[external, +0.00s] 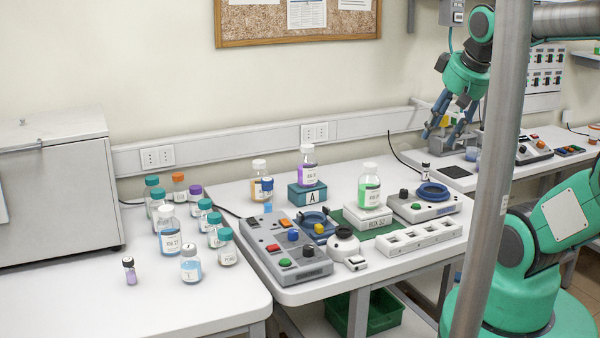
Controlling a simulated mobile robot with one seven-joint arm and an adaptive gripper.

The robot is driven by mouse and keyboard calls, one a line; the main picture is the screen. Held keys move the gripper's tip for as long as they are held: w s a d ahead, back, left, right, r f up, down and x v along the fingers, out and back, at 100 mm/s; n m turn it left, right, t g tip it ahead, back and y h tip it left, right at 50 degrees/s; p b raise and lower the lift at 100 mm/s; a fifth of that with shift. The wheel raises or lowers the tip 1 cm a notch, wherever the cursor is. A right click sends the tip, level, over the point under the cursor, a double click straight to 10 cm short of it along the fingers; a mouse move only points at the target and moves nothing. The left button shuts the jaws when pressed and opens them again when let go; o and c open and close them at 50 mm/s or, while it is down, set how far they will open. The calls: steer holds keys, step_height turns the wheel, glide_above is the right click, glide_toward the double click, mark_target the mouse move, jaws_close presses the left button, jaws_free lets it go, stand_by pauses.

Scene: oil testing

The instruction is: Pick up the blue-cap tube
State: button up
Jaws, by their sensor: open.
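A small tube with a blue cap (267,184) stands on the middle table, beside a white-capped bottle of amber liquid (259,178). Its lower part looks pale, with a light blue patch at its foot. My gripper (440,139) is at the upper right, over the far right bench, well away from this tube. Its blue-grey fingers point down and are spread apart. I see nothing held between them; a yellow thing (445,121) shows behind or between the fingers, and I cannot tell which.
Several teal-capped bottles (215,229) crowd the left table. A control box (287,246) with coloured buttons, a purple bottle (307,166) on a teal block and a green bottle (369,187) on a white block fill the middle table. A grey pole (490,170) crosses the view.

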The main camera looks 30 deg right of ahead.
steer(key=shift+r, duration=0.1)
steer(key=w+a+r+n+g+p, duration=0.1)
steer(key=w+a+r+p, duration=0.15)
steer(key=w, duration=0.45)
steer(key=w+a+r+p, duration=0.1)
steer(key=w+r, duration=0.2)
steer(key=w, duration=0.5)
steer(key=n+g+p, duration=0.4)
steer(key=g+p, duration=0.1)
steer(key=p, duration=0.6)
glide_above(268, 179)
step_height(268, 179, down, 27)
steer(key=shift+w+r, duration=0.1)
steer(key=shift+f, duration=0.25)
steer(key=shift+f, duration=0.1)
steer(key=shift+f, duration=4.2)
